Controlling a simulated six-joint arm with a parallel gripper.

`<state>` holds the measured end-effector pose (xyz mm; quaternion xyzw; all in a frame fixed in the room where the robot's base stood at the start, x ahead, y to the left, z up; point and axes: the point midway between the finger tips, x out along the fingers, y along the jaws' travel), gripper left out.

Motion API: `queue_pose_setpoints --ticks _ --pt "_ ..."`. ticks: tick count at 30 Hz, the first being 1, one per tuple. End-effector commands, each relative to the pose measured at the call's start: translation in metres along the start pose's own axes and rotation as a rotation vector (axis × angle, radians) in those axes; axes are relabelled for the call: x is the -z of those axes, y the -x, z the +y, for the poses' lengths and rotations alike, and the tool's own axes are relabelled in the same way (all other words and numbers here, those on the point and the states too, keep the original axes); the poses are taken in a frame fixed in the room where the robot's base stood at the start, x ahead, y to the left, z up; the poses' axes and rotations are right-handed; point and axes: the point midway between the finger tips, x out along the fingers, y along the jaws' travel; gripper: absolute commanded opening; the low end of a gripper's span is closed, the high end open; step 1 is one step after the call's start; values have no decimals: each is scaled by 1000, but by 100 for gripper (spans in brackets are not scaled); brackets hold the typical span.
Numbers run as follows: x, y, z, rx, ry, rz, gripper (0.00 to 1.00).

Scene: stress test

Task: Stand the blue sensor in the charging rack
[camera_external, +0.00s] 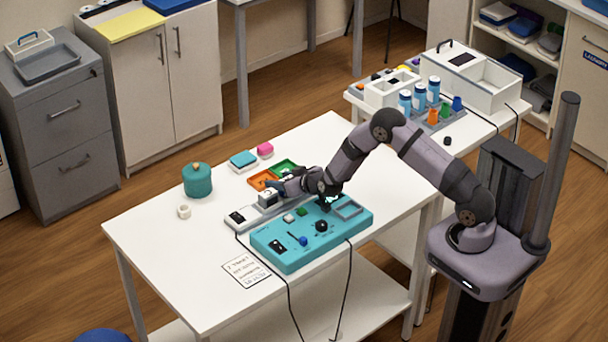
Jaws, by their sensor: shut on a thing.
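My gripper (275,190) is low over the white table, at the left end of my arm. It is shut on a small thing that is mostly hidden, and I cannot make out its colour. A pale upright block (268,199) shows right below the fingers; I cannot tell whether it is held or part of the light grey unit (237,217) under it. This unit may be the charging rack. No blue sensor can be made out for certain. A blue block (243,159) lies behind on a pale base, apart from my gripper.
A teal panel (285,256) with knobs stands at the front, below my wrist. Orange (262,180) and green (284,166) trays, a pink block (265,149), a teal pot (197,180) and a white cup (184,211) are nearby. Cables hang over the front edge.

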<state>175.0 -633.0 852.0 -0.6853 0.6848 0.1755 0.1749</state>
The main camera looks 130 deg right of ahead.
Motion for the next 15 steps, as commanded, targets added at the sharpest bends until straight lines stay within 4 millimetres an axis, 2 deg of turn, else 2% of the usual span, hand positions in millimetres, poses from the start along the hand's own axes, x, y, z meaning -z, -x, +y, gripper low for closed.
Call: queue_pose_setpoints --ticks 10,11,12,15 --pt "-7 -3 0 0 0 -1 19" --pt "-8 -3 0 0 0 -3 48" --pt "-8 -3 0 -1 1 -4 51" --pt "-9 -3 0 -1 1 -6 51"
